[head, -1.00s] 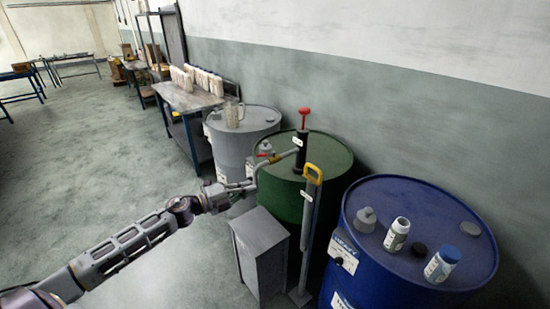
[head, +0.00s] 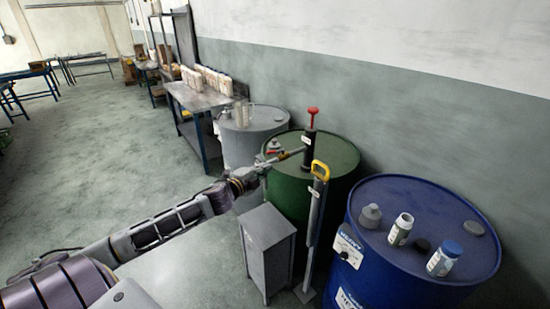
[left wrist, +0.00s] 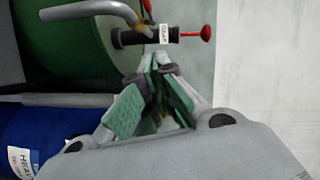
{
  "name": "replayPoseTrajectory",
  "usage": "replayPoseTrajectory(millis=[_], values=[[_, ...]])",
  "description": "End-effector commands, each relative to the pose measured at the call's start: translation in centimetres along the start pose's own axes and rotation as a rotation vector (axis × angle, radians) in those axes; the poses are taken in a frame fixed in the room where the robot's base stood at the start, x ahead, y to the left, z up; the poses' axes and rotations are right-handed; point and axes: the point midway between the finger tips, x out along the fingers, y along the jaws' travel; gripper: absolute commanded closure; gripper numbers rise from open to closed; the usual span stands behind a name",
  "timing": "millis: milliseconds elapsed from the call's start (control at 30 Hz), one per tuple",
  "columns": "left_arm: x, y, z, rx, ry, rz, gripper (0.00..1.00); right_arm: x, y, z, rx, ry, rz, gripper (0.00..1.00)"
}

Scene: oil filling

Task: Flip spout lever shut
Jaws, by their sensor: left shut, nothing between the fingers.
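The black hand pump with a red handle (head: 312,119) stands upright on the green drum (head: 337,160). Its grey spout (head: 292,154) points left, toward my left gripper (head: 259,172). In the left wrist view the bent spout pipe (left wrist: 100,10) and the pump body (left wrist: 130,38) lie just beyond my left fingertips (left wrist: 165,68). The fingers are together and empty, apart from the pump in the picture. A small red piece (left wrist: 147,6) shows at the top edge; I cannot tell whether it is the lever. The spout's outlet end is hidden by my gripper in the head view.
A blue drum (head: 385,258) with bottles stands right. A yellow-handled post (head: 314,215) and a grey cabinet (head: 268,238) stand before the green drum. A grey drum (head: 240,148) with a clear jug is behind left. Open floor (head: 100,170) lies left.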

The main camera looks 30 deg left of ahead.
Motion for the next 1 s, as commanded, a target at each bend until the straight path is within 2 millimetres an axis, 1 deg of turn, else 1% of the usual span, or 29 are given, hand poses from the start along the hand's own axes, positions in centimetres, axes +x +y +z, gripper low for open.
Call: replayPoseTrajectory(millis=[100, 200, 733, 1000], values=[[-0.02, 0.27, 0.98, 0.030, -0.044, 0.013, 1.00, 0.00, 0.02, -0.14, -0.001, 0.006, 0.000, 1.00], [-0.04, 0.33, 1.30, 0.056, -0.058, 0.017, 1.00, 0.00, 0.03, -0.18, -0.001, 0.008, 0.000, 1.00], [0.05, 0.29, 1.24, 0.069, -0.055, 0.015, 1.00, -0.01, 0.02, -0.17, -0.001, 0.008, 0.000, 1.00], [0.75, 0.29, 1.31, 0.068, -0.055, 0.015, 1.00, -0.09, 0.01, -0.18, -0.001, 0.008, 0.000, 1.00]])
